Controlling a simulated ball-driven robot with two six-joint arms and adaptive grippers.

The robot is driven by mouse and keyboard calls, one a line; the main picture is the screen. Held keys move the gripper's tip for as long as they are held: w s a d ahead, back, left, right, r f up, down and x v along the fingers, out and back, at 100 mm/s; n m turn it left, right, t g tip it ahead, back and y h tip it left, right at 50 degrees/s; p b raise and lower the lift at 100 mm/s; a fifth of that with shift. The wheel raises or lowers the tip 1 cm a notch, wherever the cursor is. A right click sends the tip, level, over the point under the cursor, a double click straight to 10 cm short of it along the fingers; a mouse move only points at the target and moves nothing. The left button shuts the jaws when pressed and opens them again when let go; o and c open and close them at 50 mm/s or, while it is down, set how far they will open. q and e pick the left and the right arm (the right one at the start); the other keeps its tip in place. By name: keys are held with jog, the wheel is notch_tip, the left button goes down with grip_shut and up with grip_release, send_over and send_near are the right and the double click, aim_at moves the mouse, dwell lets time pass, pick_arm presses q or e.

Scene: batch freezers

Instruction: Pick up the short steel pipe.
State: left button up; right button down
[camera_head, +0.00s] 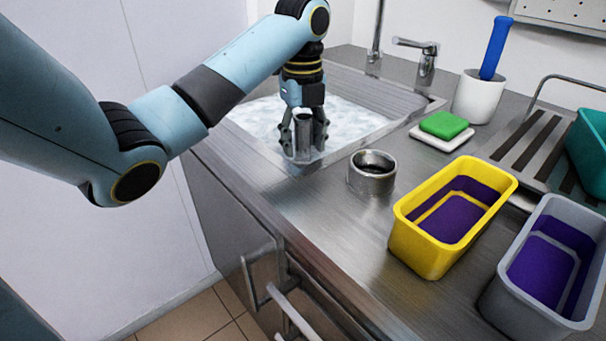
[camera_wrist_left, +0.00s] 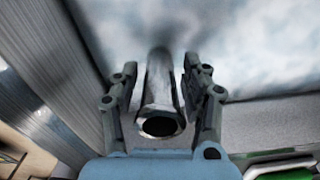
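The short steel pipe (camera_head: 303,131) is a grey hollow tube, upright between the fingers of my left gripper (camera_head: 304,142) at the sink's near side. In the left wrist view the pipe (camera_wrist_left: 163,103) shows its dark open end towards the camera, with one finger of the left gripper (camera_wrist_left: 161,80) on each side. The fingers are close to the pipe, but I cannot tell whether both touch it. What the pipe's lower end rests on is not clear. My right gripper is not in view.
The sink (camera_head: 352,124) has white foam inside. A steel ring-like cup (camera_head: 372,180), yellow bin (camera_head: 408,240), grey bin (camera_head: 502,300), green sponge (camera_head: 444,124) and white holder with a blue-handled brush (camera_head: 479,97) stand to the right. The front counter strip is clear.

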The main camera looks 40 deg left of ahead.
pick_arm(q)
jog(key=c, duration=0.8)
jog(key=shift+o, duration=0.2)
